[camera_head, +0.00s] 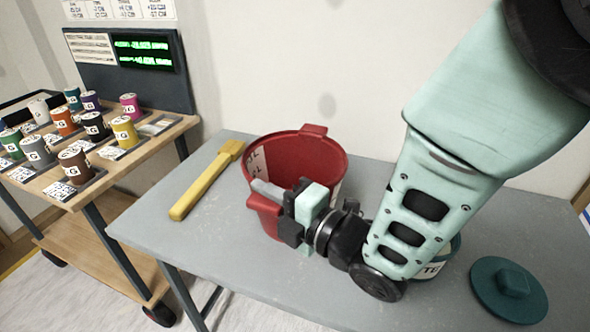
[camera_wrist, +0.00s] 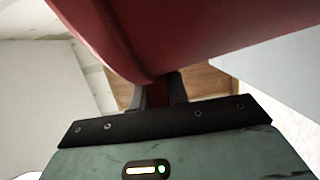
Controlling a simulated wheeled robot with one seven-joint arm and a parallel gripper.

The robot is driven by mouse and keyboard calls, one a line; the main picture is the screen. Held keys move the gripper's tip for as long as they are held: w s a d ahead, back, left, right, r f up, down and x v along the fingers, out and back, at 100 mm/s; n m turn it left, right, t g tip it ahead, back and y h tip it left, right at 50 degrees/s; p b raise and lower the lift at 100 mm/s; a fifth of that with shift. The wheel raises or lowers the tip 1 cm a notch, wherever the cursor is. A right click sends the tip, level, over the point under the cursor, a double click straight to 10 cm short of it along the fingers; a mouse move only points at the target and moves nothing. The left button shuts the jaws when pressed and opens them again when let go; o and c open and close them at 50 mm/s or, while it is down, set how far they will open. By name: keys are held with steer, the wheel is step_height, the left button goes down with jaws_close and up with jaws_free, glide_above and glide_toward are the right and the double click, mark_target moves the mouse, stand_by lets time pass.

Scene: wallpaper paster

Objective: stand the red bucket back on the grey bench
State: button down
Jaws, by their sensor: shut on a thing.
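The red bucket (camera_head: 272,223) is upright over the middle of the grey bench (camera_head: 180,240), its open top facing up. I cannot tell whether its base touches the bench, as my gripper and arm hide part of its lower side. My gripper (camera_head: 268,197) is at the bucket's near side, shut on a red tab at its rim. In the wrist view the bucket (camera_wrist: 200,35) fills the top, and the fingers (camera_wrist: 158,92) close on a narrow red piece below it.
A yellow-handled brush (camera_head: 203,182) lies left of the bucket. A teal lid (camera_head: 508,291) lies at the right, beside a teal pot (camera_head: 432,270) partly hidden by my arm. A wooden cart (camera_head: 130,150) with several coloured cans stands left. The bench's front left is clear.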

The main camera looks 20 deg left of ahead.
steer(key=shift+f, duration=0.5)
steer(key=shift+f, duration=0.2)
steer(key=c, duration=1.4)
jaws_free()
steer(key=shift+o, duration=0.2)
steer(key=shift+r, duration=0.1)
